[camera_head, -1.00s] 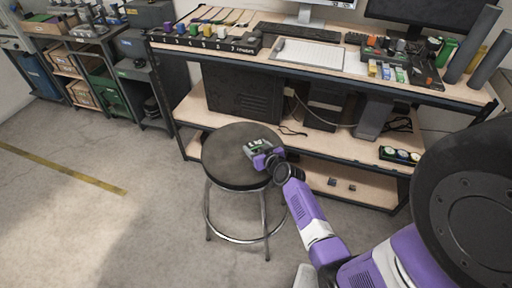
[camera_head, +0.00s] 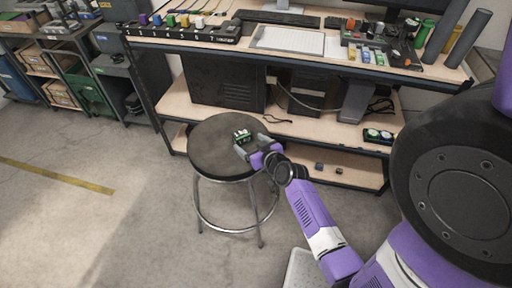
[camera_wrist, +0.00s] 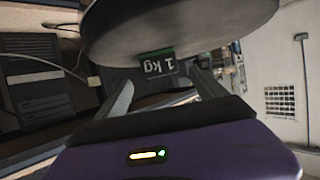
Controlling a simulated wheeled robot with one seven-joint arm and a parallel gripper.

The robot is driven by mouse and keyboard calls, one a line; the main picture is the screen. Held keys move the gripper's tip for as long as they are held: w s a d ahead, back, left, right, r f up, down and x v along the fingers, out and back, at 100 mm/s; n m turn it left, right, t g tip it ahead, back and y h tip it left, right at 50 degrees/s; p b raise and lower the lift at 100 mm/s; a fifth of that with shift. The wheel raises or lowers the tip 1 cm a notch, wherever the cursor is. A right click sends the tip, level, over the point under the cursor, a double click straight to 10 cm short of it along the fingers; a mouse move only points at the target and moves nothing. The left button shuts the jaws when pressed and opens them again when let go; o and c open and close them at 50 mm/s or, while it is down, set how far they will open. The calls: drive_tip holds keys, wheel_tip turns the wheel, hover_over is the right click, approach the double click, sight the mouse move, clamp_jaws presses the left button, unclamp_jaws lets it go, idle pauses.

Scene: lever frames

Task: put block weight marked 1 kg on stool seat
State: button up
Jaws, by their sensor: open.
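The block weight marked 1 kg (camera_head: 242,136) is green with a white label and sits on the dark round stool seat (camera_head: 208,150), toward its right side. In the wrist view the block (camera_wrist: 157,63) shows its "1 kg" label upside down, with the seat (camera_wrist: 180,28) behind it. My gripper (camera_head: 246,151) is at the right edge of the seat, just on the near side of the block. In the wrist view its fingers (camera_wrist: 160,80) are spread apart with a gap between them, and the block lies just beyond the tips.
A workbench (camera_head: 310,67) stands behind the stool, with a computer tower on its shelf. A tray of weights (camera_head: 378,136) and small dark cubes (camera_head: 319,166) are on the lower shelves. The floor to the left is clear.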

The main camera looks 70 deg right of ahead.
drive_tip(key=v, duration=0.4)
drive_tip(key=shift+a, duration=0.1)
drive_tip(key=s+a+n+y, duration=0.2)
drive_tip(key=a, duration=1.1)
drive_tip(key=s+a+r+n+t+y, duration=0.2)
drive_tip(key=s+a+r, duration=0.4)
drive_tip(key=a+r, duration=0.3)
drive_tip(key=s+a+r+n+t+y, duration=0.2)
drive_tip(key=s+a+r+n+y, duration=0.2)
drive_tip(key=a+r, duration=0.5)
drive_tip(key=s+a, duration=0.1)
drive_tip(key=a, duration=0.3)
drive_tip(key=shift+s+a+y, duration=0.3)
drive_tip(key=shift+s+y, duration=0.1)
drive_tip(key=shift+f, duration=0.1)
